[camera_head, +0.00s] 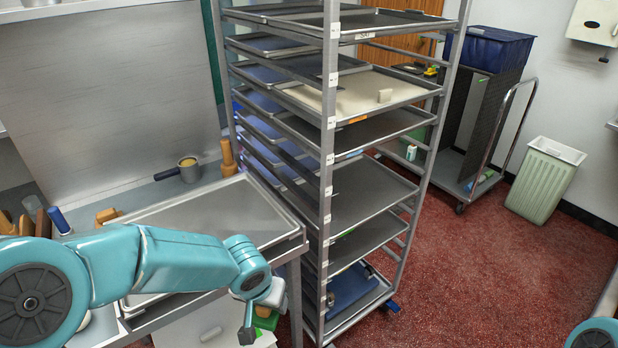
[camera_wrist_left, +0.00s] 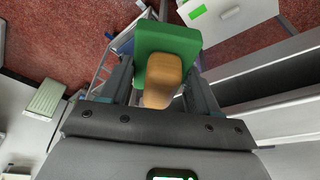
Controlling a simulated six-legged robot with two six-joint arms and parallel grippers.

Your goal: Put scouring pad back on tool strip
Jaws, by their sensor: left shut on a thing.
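The scouring pad (camera_wrist_left: 166,42) is a green block with a tan wooden grip (camera_wrist_left: 163,80). My left gripper (camera_wrist_left: 160,84) is shut on it, with a dark finger on each side of the grip, in the left wrist view. In the head view my left gripper (camera_head: 260,316) hangs past the front right corner of the steel table, and a bit of the green pad (camera_head: 267,319) shows beside a dark finger. I cannot make out the tool strip for certain in either view. My right gripper is not in view.
A tall tray rack (camera_head: 328,150) stands close right of the gripper. A tray (camera_head: 205,215) lies on the table, with a pot (camera_head: 188,168) and a wooden tool (camera_head: 228,158) behind it. A cart (camera_head: 480,130) and a pale green bin (camera_head: 545,180) stand beyond open red floor.

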